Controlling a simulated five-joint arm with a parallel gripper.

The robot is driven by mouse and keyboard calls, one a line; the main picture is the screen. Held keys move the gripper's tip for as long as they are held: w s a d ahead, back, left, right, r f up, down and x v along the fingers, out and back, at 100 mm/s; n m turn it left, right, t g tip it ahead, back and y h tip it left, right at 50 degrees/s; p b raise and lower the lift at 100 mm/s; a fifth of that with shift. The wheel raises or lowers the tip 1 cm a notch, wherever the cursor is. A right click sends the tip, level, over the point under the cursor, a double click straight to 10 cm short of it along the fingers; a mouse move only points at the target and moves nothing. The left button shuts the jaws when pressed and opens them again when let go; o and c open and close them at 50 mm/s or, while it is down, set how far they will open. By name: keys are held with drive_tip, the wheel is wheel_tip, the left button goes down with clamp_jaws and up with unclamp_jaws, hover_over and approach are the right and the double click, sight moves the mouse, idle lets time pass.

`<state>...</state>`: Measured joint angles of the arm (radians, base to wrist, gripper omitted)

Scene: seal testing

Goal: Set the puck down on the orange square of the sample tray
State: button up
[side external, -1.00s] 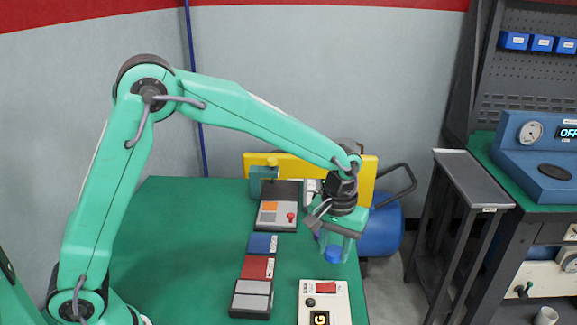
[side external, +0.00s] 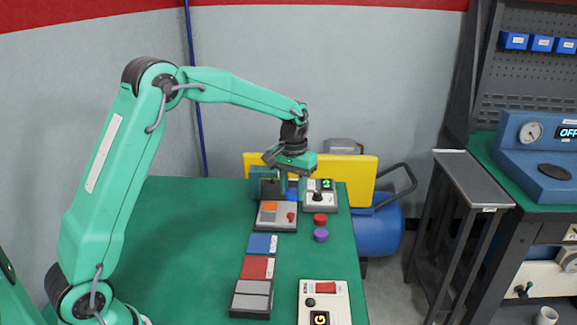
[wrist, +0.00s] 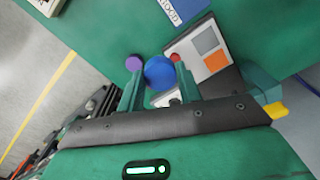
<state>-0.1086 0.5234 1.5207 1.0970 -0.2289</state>
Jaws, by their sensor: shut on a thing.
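My gripper (side external: 292,193) is shut on a blue puck (side external: 292,194), held at the far end of the green table, behind the sample tray in the side view. The blue puck (wrist: 158,72) also shows between the two fingers (wrist: 156,76) in the wrist view. The sample tray (side external: 262,226) is light grey, with an orange square (side external: 270,206) and a red knob (side external: 291,217). In the wrist view the orange square (wrist: 216,60) lies to the right of the held puck, beside a grey square (wrist: 207,40). The held puck is apart from the orange square.
A red puck (side external: 320,219) and a purple puck (side external: 320,235) lie right of the tray. A device with a green display (side external: 327,184) stands behind them. Blue (side external: 260,244) and red (side external: 256,268) plates lie in front. The table's left half is clear.

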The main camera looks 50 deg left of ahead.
drive_tip(key=shift+a+r, duration=0.1)
drive_tip(key=shift+a, duration=0.85)
drive_tip(key=shift+w+a, duration=0.1)
hover_over(270, 206)
wheel_tip(270, 206, down, 7)
drive_tip(key=shift+f, duration=2.05)
drive_tip(key=shift+f, duration=0.1)
drive_tip(key=o, duration=1)
